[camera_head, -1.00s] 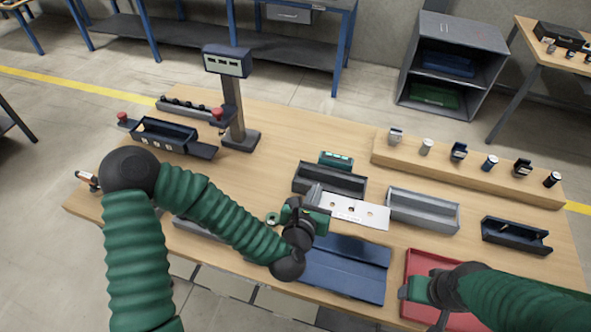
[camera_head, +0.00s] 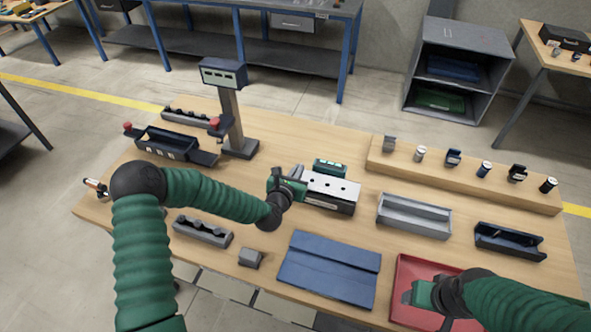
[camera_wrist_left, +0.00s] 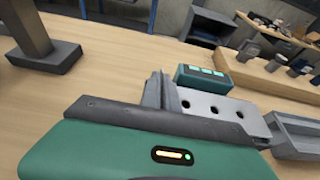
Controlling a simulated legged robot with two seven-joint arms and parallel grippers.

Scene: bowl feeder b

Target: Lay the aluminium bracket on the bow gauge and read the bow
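The aluminium bracket (camera_head: 334,185) is a pale flat strip with several dark holes; it also shows in the wrist view (camera_wrist_left: 213,111). My left gripper (camera_head: 293,184) is shut on its left end. The bracket lies level over the dark trough of the bow gauge (camera_head: 338,206) and hides most of its top. I cannot tell whether it touches the gauge. The gauge's green display box (camera_head: 330,168) stands just behind, its lit digits unreadable; it also shows in the wrist view (camera_wrist_left: 205,78). My right gripper (camera_head: 424,294) is over the red tray (camera_head: 402,270); its fingers are unclear.
A grey trough (camera_head: 413,216) stands right of the gauge, with a dark trough (camera_head: 510,241) farther right. A blue mat (camera_head: 329,268) lies in front. A display post (camera_head: 231,115) stands at the back left. A wooden ledge (camera_head: 460,178) holds several small parts.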

